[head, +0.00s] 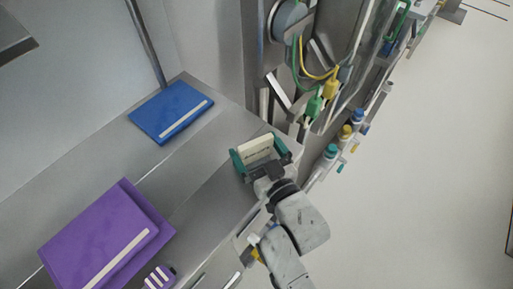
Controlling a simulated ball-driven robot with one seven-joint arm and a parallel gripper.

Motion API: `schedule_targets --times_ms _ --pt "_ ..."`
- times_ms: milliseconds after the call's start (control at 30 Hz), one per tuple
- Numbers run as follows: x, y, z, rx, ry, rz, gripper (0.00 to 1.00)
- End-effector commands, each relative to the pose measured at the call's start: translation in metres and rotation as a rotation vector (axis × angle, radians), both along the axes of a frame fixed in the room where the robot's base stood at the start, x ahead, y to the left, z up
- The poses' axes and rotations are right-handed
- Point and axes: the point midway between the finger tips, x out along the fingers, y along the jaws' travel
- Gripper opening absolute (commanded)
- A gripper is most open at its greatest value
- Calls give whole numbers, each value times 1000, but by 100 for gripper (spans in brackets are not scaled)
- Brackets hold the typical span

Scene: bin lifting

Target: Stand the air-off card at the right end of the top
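The air-off card (258,149) is a small cream block with a dark line of lettering, in the head view at the right end of the grey metal top (215,200). It looks upright, its lettered face towards my arm. My gripper (260,155) has teal fingers, one on each side of the card. The fingers are about a card's width apart and look close to its side edges. Whether they press on it is too small to tell. The card's lower edge is partly hidden by my gripper, so I cannot tell if it touches the top.
A blue folder (171,111) and a purple folder (108,238) lie on the top to the left. A purple-and-white striped item (159,278) is near the bottom edge. Beyond the right end are a grey column, cables and coloured valves (330,151). Open floor lies to the right.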

Motion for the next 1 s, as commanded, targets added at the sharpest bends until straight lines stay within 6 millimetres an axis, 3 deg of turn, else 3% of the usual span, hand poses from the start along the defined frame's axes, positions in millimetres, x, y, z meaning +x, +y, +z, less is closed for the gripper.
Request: schedule_targets --times_ms 267,700,1000 --pt "-3 -1 3 0 1 0 100" --pt "-73 -40 0 -1 3 1 100" --pt "-101 -57 2 0 1 0 100"
